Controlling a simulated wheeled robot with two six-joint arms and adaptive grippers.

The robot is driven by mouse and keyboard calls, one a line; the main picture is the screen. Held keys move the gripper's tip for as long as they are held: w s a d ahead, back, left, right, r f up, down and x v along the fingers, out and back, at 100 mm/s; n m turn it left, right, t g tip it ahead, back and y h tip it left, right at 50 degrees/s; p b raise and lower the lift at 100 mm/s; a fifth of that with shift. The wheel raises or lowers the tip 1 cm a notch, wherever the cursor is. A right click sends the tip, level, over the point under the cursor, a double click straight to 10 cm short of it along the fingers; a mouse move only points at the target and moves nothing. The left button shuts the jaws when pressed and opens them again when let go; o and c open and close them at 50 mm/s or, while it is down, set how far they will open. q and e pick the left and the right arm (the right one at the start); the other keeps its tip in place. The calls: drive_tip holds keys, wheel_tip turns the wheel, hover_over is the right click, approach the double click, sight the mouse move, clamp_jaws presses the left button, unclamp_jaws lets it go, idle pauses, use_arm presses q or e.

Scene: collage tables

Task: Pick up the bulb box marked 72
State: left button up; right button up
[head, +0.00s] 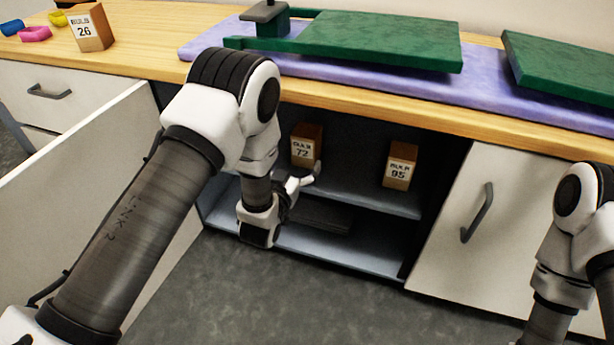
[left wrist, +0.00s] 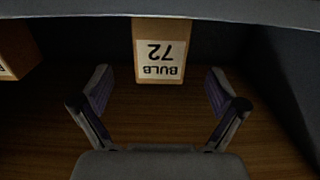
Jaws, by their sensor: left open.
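The bulb box marked 72 (head: 304,146) stands on the upper shelf inside the open cabinet, left of the box marked 95 (head: 400,166). In the left wrist view the box marked 72 (left wrist: 159,52) appears upside down, centred ahead of the fingers. My left gripper (head: 304,180) is at the cabinet opening, just in front of the box. In the left wrist view its two fingers (left wrist: 160,98) are spread wide with nothing between them. My right gripper is outside the views; only part of my right arm shows in the head view.
The open cabinet door (head: 75,170) stands at the left, and a white door with a handle (head: 477,213) is at the right. A shelf (head: 360,195) bears both boxes. On the counter (head: 400,108) are a box marked 26 (head: 90,28) and green slabs (head: 380,40).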

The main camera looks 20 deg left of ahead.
sight(302, 152)
use_arm(q)
drive_tip(key=shift+w+d+r+t+b, duration=0.15)
drive_tip(key=shift+w+t+b, duration=0.2)
drive_tip(key=shift+w, duration=0.6)
drive_tip(key=w+b, duration=0.2)
drive_tip(key=w, duration=0.1)
drive_tip(key=w+b, duration=0.2)
drive_tip(key=shift+w+f, duration=0.2)
drive_tip(key=shift+f, duration=0.2)
drive_tip(key=shift+w+r, duration=0.1)
drive_tip(key=shift+w, duration=0.2)
drive_tip(key=shift+r, duration=0.15)
drive_tip(key=c, duration=1.2)
